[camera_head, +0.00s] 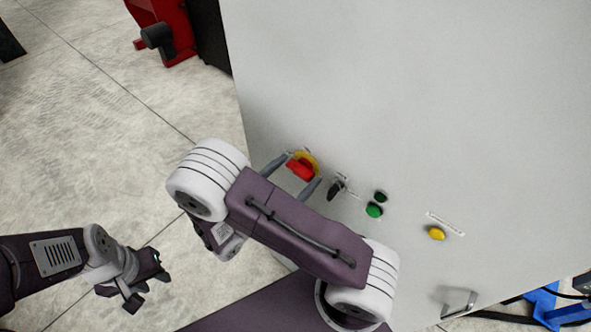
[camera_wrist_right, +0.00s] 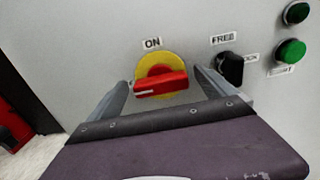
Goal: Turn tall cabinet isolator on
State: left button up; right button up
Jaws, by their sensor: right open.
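The isolator is a red rotary handle (camera_head: 301,169) on a yellow round plate (camera_head: 312,159), on the front of the tall grey cabinet (camera_head: 400,90). In the right wrist view the red handle (camera_wrist_right: 160,84) lies nearly level, tilted slightly, on its yellow plate (camera_wrist_right: 157,64), with an "ON" label above. My right gripper (camera_head: 293,176) is open, with one finger on each side of the handle; both fingers (camera_wrist_right: 163,93) look apart from it. My left gripper (camera_head: 147,287) is at the lower left, away from the cabinet, and looks open and empty.
A black selector (camera_wrist_right: 231,68) labelled "FREE" sits close to the right finger. Green buttons (camera_head: 374,210), a yellow button (camera_head: 437,233) and a metal handle (camera_head: 459,303) are further right. A red machine (camera_head: 167,30) stands behind at left.

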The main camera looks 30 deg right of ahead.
jog(key=c, duration=1.4)
jog(key=m+b, duration=0.2)
jog(key=m, duration=0.1)
jog(key=m+b, duration=0.1)
jog(key=shift+s+f, duration=0.1)
jog(key=shift+f, duration=0.15)
jog(key=m+b, duration=0.3)
jog(key=m, duration=0.2)
jog(key=shift+s+f, duration=0.1)
jog(key=m+b, duration=0.6)
jog(key=shift+f, duration=0.2)
jog(key=shift+r+m+b, duration=0.15)
jog(key=shift+m+b, duration=1.35)
jog(key=shift+b, duration=0.25)
